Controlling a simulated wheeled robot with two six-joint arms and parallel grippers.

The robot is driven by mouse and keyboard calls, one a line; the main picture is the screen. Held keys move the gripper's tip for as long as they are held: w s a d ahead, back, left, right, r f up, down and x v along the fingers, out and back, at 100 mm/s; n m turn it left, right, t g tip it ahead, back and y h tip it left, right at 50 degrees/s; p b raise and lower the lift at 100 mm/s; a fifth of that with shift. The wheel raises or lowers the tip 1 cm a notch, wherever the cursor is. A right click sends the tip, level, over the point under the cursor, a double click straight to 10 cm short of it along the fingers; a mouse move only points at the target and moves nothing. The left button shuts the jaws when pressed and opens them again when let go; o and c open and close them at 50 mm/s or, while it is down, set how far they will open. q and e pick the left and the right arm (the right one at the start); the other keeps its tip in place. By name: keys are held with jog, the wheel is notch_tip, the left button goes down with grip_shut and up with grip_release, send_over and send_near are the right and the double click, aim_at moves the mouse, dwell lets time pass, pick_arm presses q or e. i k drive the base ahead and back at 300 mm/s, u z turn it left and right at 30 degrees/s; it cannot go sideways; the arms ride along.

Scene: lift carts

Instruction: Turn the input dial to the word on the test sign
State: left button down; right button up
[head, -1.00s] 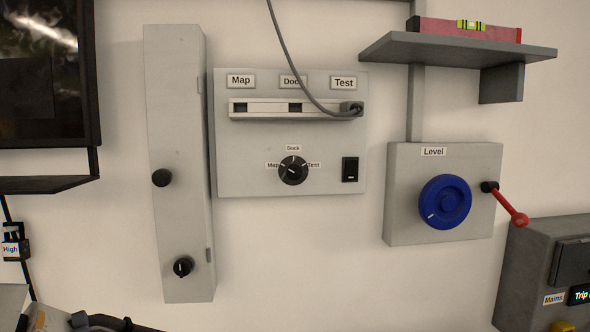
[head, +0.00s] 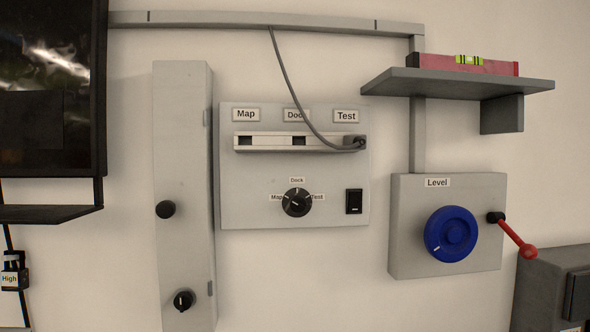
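The input dial (head: 296,203) is a round black knob on a grey wall panel (head: 240,215). Small labels surround it: Map (head: 277,197) at left, Dock (head: 297,180) above and Test (head: 317,197) at right. Its small pale mark seems to lie toward the Map side, but it is too small to be sure. The larger Test sign (head: 346,116) is at the panel's top right, beside the Map sign (head: 245,115) and a Dock sign (head: 294,115) partly covered by the cable. A plug (head: 354,142) sits below the Test sign. Neither gripper is in view.
A black rocker switch (head: 354,201) is right of the dial. A grey cable (head: 284,75) hangs over the panel. A grey box with black knobs (head: 183,130) stands out at left. At right are a shelf (head: 450,84), a blue Level wheel (head: 450,234) and a red lever (head: 517,236).

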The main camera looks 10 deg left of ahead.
aim_at(297, 204)
jog(key=z, duration=1.5)
jog(key=k, duration=0.8)
jog(key=u, duration=1)
jog(key=i, duration=0.5)
jog(key=z, duration=0.05)
